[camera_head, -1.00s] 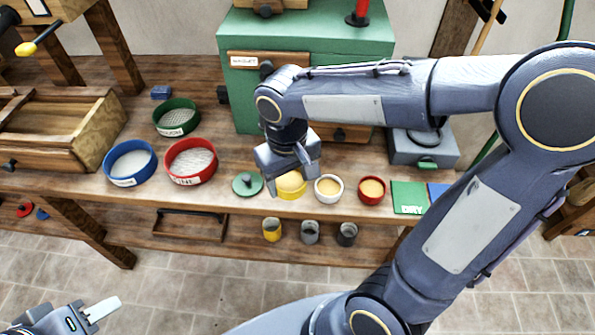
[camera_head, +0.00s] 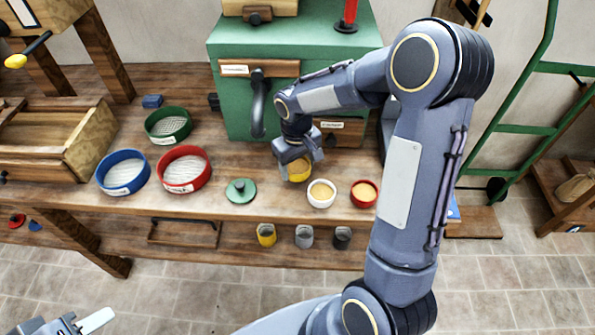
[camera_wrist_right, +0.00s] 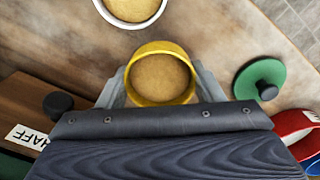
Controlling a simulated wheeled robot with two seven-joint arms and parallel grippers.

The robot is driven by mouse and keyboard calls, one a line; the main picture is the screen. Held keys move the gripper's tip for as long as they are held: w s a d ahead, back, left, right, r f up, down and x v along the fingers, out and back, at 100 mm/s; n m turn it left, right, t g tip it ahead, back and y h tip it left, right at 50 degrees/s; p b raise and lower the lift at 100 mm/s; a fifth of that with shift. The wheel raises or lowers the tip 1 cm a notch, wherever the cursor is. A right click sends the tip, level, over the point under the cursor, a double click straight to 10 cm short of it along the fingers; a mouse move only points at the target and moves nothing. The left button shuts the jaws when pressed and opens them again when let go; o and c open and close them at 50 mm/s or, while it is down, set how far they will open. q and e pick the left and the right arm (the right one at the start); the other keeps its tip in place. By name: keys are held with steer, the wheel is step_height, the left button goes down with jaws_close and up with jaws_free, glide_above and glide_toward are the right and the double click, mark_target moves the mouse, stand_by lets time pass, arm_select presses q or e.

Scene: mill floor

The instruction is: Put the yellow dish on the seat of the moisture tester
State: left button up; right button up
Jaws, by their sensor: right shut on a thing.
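The yellow dish (camera_head: 299,173), filled with tan grain or meal, is in my right gripper (camera_head: 299,160). In the right wrist view the dish (camera_wrist_right: 160,50) sits upright between the two fingers of the right gripper (camera_wrist_right: 160,88), which is shut on it. It is behind and left of the white dish; how high it is above the bench is hard to tell. A grey box (camera_head: 386,125), probably the moisture tester, is almost wholly hidden behind my right arm, its seat out of sight. My left gripper (camera_head: 88,324) is at the bottom left corner, away from the bench, partly cut off.
Close by stand the white dish (camera_head: 321,194), the red dish (camera_head: 364,194) and a green lid (camera_head: 240,191). Blue (camera_head: 123,172), red (camera_head: 184,170) and green (camera_head: 168,126) sieves are to the left. A green cabinet (camera_head: 225,100) stands behind. Bench between lid and cabinet is clear.

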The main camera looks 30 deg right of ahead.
mark_target(297, 171)
step_height(297, 171, down, 3)
steer(key=shift+w+f, duration=0.1)
steer(key=shift+f, duration=0.05)
steer(key=shift+f+b, duration=0.2)
steer(key=shift+b, duration=0.1)
steer(key=o, duration=1)
steer(key=shift+r, duration=0.1)
